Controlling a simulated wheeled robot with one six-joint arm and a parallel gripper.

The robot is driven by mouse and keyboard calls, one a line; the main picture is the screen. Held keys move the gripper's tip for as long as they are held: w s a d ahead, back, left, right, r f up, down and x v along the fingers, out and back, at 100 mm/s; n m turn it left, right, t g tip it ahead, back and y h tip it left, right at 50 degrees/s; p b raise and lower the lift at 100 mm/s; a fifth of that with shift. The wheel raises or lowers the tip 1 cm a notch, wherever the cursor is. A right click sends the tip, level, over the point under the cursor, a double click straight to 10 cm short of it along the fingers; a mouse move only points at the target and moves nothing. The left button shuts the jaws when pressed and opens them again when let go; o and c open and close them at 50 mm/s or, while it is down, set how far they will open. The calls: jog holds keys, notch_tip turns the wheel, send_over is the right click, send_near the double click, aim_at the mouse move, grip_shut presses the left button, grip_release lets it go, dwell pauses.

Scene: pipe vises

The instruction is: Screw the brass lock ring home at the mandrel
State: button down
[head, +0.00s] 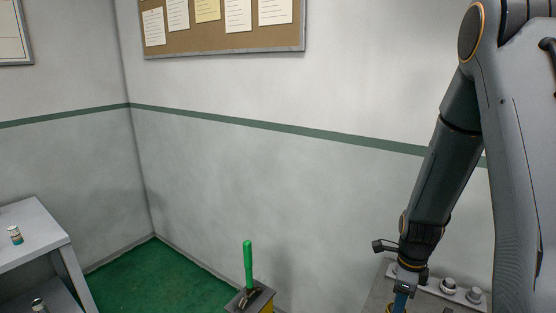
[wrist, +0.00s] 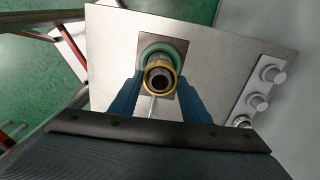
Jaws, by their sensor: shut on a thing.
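The brass lock ring (wrist: 160,67) is in the middle of the wrist view, a gold-coloured band around a round part with a dark bore. My gripper (wrist: 158,86) has its two blue fingers on either side of the ring and is shut on it. A green round collar (wrist: 176,50) shows behind the ring, on a dark square plate (wrist: 145,108). The mandrel cannot be told apart clearly, nor how far the ring sits on it.
The bench top (wrist: 112,30) is mostly bare. A rail with several round knobs (wrist: 270,73) runs along its right side. In the head view, a green upright handle (head: 248,264) stands left of my arm, and a grey shelf (head: 35,238) holds small cans.

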jog(key=m, duration=0.8)
dwell(0.4)
jog(key=c, duration=1.2)
grip_release()
jog(key=n, duration=0.4)
jog(key=shift+n, duration=0.3)
jog(key=n, duration=0.5)
jog(key=shift+n, duration=0.4)
